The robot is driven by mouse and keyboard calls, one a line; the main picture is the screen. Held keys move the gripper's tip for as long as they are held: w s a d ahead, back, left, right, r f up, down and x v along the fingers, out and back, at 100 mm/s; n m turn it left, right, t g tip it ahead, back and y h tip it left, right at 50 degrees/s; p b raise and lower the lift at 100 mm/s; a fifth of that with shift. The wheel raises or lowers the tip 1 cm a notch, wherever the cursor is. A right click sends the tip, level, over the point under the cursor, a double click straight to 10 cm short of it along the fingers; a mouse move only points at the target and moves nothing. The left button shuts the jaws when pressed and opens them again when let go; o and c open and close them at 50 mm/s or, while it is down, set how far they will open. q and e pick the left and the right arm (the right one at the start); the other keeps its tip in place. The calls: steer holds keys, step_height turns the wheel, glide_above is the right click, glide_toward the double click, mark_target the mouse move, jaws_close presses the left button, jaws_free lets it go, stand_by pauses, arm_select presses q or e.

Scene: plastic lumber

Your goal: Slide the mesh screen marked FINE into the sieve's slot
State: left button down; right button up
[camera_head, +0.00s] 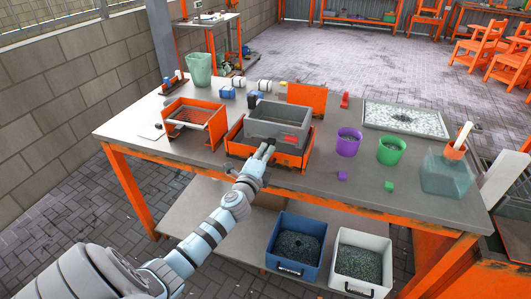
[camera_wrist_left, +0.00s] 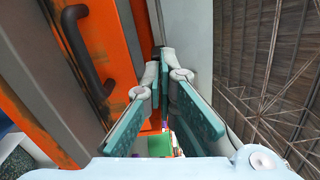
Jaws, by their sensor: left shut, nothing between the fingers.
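The sieve looks to be the grey box (camera_head: 290,115) seated in an orange frame (camera_head: 240,148) at the front middle of the table. An orange open-topped holder (camera_head: 208,108) with a light frame-like piece across it stands to its left. I cannot read a FINE mark anywhere, so I cannot tell which piece is that screen. My left gripper (camera_head: 266,152) is at the front of the sieve's orange frame, its fingers shut and empty. In the left wrist view the fingers (camera_wrist_left: 163,60) point along an orange panel (camera_wrist_left: 106,20) with a dark handle (camera_wrist_left: 75,32). Contact is unclear.
On the table (camera_head: 240,186), a purple cup (camera_head: 347,146), a green cup (camera_head: 390,153) and a tray of pale granules (camera_head: 375,108) stand to the right. A translucent green bin (camera_head: 199,72) is at the back left. Blue (camera_head: 274,240) and white (camera_head: 337,262) bins sit below.

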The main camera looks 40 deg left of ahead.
arm_select(q)
steer(key=shift+w+a, duration=0.15)
steer(key=shift+w, duration=0.2)
steer(key=v, duration=1.4)
steer(key=shift+s, duration=0.4)
